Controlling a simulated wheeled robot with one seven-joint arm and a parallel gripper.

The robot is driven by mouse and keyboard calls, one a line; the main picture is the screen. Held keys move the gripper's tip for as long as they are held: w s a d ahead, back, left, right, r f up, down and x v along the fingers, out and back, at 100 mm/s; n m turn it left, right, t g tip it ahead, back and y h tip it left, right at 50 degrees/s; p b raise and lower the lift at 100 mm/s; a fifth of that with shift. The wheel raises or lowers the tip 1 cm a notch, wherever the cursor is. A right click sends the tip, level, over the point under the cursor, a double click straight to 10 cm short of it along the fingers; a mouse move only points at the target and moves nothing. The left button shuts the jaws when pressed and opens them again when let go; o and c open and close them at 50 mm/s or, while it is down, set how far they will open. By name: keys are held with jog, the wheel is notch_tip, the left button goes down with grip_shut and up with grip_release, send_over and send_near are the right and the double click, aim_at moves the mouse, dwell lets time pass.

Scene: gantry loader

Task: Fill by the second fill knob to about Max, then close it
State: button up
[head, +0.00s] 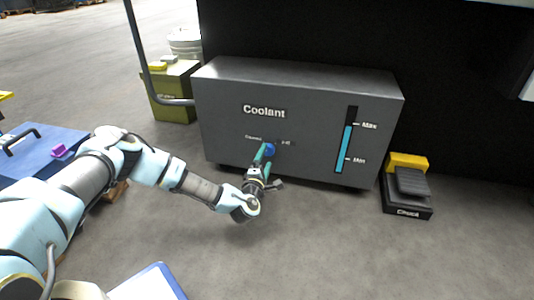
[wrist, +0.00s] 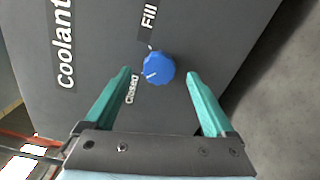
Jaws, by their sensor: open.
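A dark grey Coolant tank (head: 225,125) stands ahead, with one blue fill knob (head: 270,149) low on its front. The knob shows larger in the wrist view (wrist: 159,68), between the Fill and Closed labels; its white mark points toward Closed. The tank's level gauge (head: 345,150) shows a blue column with its top at about the Max mark. My gripper (wrist: 159,73) is open, with one teal finger on each side of the knob and visible gaps between. In the head view my gripper (head: 263,160) partly covers the knob. I see no other fill knob.
A black pedal (head: 408,208) with a yellow block behind it stands right of the tank. An olive box (head: 176,95) and a white bucket (head: 186,42) stand to the left. A blue-topped table (head: 30,150) is at the left edge.

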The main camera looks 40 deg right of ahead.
jog(key=p+v, duration=0.2)
jog(key=v, duration=0.6)
